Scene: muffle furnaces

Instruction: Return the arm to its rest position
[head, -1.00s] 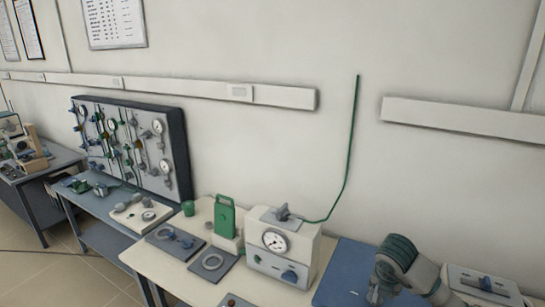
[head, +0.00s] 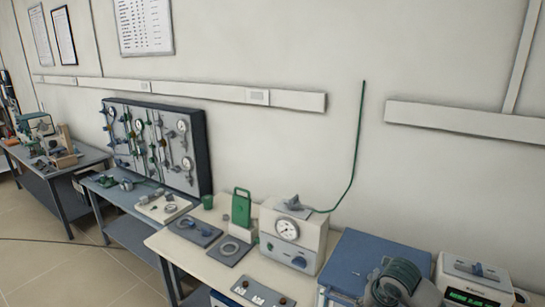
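My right arm shows at the bottom right of the head view as a rounded grey and dark green part. The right gripper (head: 380,291) seems to be at its lower left end, cut by the lower edge and in front of the blue box. I cannot make out its fingers clearly, nor anything held in it. My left arm and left gripper are not in view.
A white furnace (head: 292,232) with a dial stands left of the arm, beside a blue box (head: 372,258). A white device with a green display (head: 472,299) stands to the right. A gauge panel (head: 160,145) stands further left.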

